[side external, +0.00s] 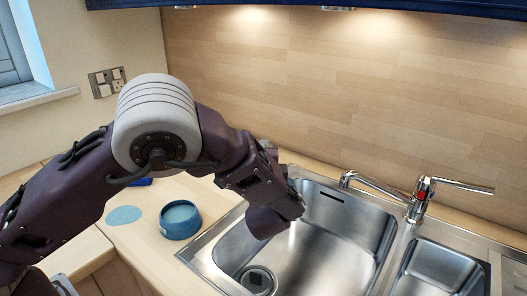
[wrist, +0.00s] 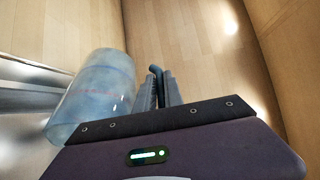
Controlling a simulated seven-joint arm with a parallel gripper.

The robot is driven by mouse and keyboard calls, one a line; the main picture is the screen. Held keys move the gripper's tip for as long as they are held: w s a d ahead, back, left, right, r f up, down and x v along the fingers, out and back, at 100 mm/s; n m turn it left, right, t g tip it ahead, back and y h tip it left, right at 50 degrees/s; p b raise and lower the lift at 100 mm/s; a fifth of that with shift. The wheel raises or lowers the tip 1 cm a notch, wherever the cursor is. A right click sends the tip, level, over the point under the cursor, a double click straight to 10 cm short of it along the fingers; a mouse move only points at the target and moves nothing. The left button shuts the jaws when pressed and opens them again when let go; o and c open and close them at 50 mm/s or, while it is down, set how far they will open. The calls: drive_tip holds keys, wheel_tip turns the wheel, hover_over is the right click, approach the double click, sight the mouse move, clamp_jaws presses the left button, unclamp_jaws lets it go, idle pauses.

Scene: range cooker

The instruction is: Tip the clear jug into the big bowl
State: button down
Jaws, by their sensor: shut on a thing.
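The clear jug (wrist: 95,95) is a bluish, see-through cylinder with a faint reddish line, on the left in the wrist view. It lies beside my gripper's fingers (wrist: 158,90), which are close together. My gripper is shut on the jug; the gripped part is mostly hidden between the fingers. In the side view my gripper (side external: 276,208) is over the sink's left part, and the arm hides the jug there. A round blue bowl (side external: 180,220) stands on the counter left of the sink. I cannot tell whether any contents are in the jug.
The steel sink (side external: 335,240) has a tap (side external: 420,195) at its back right. A flat pale-blue disc (side external: 123,215) lies left of the bowl, and a small dark-blue object (side external: 140,182) is partly hidden behind my arm. The wooden wall (side external: 350,90) rises behind.

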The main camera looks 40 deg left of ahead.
drive_tip(key=shift+s+d+r+t, duration=0.25)
drive_tip(key=shift+s+d+t, duration=0.05)
drive_tip(key=shift+d, duration=0.25)
drive_tip(key=shift+s+d+y, duration=0.1)
drive_tip(key=shift+d+y, duration=0.1)
drive_tip(key=shift+y, duration=0.1)
idle(0.8)
drive_tip(key=shift+s+d+r+m+t+y, duration=0.15)
drive_tip(key=shift+s+d+m+t, duration=0.1)
drive_tip(key=shift+d, duration=0.1)
drive_tip(key=shift+s+d+r+m+t+y, duration=0.1)
drive_tip(key=shift+d+m+t+y, duration=0.05)
drive_tip(key=shift+d+t, duration=0.15)
drive_tip(key=shift+s+d, duration=0.15)
drive_tip(key=shift+d, duration=0.1)
idle(1.0)
drive_tip(key=shift+s+d+r+m+t+y, duration=0.1)
drive_tip(key=shift+s+d+m+t+y, duration=0.4)
drive_tip(key=shift+d, duration=0.2)
drive_tip(key=shift+d+t, duration=0.25)
drive_tip(key=shift+t, duration=0.1)
idle(0.8)
drive_tip(key=shift+s+d+m+t, duration=0.3)
drive_tip(key=shift+s+d+t, duration=0.15)
drive_tip(key=shift+d, duration=0.2)
idle(1.6)
